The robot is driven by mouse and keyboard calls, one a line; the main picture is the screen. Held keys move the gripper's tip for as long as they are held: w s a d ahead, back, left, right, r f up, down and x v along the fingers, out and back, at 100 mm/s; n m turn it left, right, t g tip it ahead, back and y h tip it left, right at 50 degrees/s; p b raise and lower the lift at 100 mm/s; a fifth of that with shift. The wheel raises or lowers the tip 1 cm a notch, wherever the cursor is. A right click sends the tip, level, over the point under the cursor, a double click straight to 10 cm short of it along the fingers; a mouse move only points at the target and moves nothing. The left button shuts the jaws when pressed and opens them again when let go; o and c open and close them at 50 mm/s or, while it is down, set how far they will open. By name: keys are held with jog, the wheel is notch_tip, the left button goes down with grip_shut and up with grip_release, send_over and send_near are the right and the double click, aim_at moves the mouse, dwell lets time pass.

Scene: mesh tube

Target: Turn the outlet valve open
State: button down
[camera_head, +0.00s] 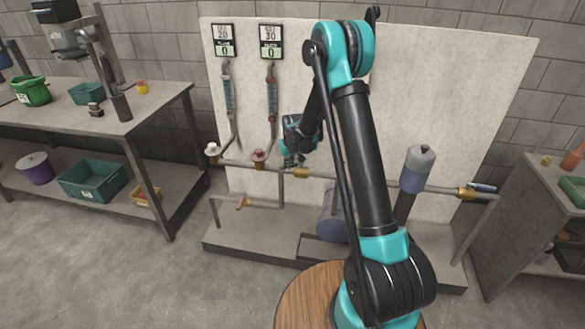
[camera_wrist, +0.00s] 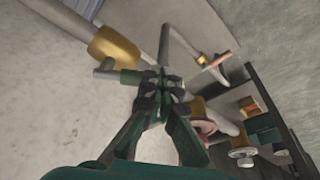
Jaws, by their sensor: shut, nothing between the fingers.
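A brass valve (camera_head: 466,193) with a blue lever (camera_head: 482,187) sits at the right end of the pipework; no label shows whether it is the outlet valve. A lower-left pipe carries a small valve with an orange handle (camera_head: 242,203), also seen in the wrist view (camera_wrist: 218,59). A red handwheel (camera_head: 258,157) and a white handwheel (camera_head: 212,150) sit on the left of the main pipe. My gripper (camera_head: 292,162) is at the main pipe, close to a brass fitting (camera_head: 301,173). In the wrist view its fingers (camera_wrist: 160,84) are together and empty, near a grey stub; contact is unclear.
A pale panel (camera_head: 440,90) stands behind the pipes, with two displays (camera_head: 223,41) reading 0. A grey cylinder (camera_head: 418,166) stands right of my arm. A workbench (camera_head: 60,115) with bins is at left, another bench (camera_head: 550,190) at right. The left floor is clear.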

jog(key=shift+w+a+m+h, duration=0.1)
jog(key=shift+w+a+m, duration=0.2)
jog(key=shift+w, duration=0.2)
jog(key=shift+w+a+m+h, duration=0.1)
jog(key=shift+w+a+m, duration=0.1)
jog(key=shift+w+m, duration=0.25)
jog(key=shift+w+a+m+h, duration=0.1)
jog(key=shift+w+a+m, duration=0.15)
jog(key=shift+w, duration=0.4)
